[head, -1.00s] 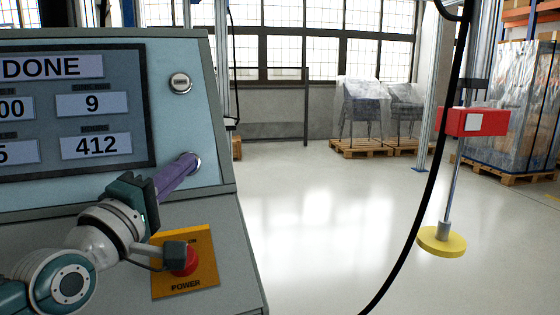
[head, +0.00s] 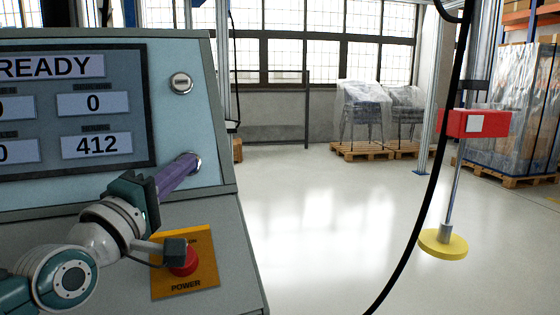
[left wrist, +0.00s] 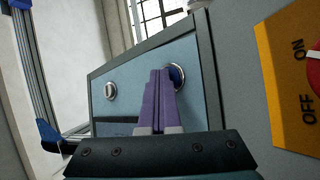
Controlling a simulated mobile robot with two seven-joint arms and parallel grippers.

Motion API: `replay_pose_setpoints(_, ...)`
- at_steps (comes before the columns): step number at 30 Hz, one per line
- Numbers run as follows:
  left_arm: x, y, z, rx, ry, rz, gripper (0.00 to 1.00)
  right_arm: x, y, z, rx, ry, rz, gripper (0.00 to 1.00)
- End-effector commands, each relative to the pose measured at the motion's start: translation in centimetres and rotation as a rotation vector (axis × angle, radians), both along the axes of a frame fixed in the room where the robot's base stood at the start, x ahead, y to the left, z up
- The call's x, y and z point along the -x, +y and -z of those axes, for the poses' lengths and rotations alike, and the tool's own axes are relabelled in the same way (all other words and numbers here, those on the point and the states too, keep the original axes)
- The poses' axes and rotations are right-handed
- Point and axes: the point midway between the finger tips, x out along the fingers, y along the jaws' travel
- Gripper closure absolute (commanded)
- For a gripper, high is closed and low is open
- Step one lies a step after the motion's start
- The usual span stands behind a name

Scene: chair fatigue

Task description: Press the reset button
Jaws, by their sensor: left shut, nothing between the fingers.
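The control panel (head: 212,165) stands at the left in the head view. Its screen (head: 85,110) reads READY, with 0 and 412 in visible fields. My left gripper (head: 192,162) is shut and empty, its purple fingertips at a round metal-ringed button (head: 198,160) low on the panel face. In the left wrist view the fingers (left wrist: 162,75) cover part of this button (left wrist: 177,75); whether they touch it I cannot tell. No label for the button is readable. My right gripper is not in view.
A keyed round switch (head: 181,83) sits above on the panel. A red knob (head: 183,262) on a yellow POWER plate (head: 205,278) lies just below my left wrist. A black cable (head: 420,210) hangs right of the panel, near a yellow disc (head: 443,243) on a rod.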

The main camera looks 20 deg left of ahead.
Motion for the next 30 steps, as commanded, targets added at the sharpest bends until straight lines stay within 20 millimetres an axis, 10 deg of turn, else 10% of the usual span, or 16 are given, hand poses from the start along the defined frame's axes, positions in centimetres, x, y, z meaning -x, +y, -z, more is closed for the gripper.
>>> replay_pose_setpoints(30, 3.0, -2.8, -1.4, 0.002, 0.002, 0.000, 1.00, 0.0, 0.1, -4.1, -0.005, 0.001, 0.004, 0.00)
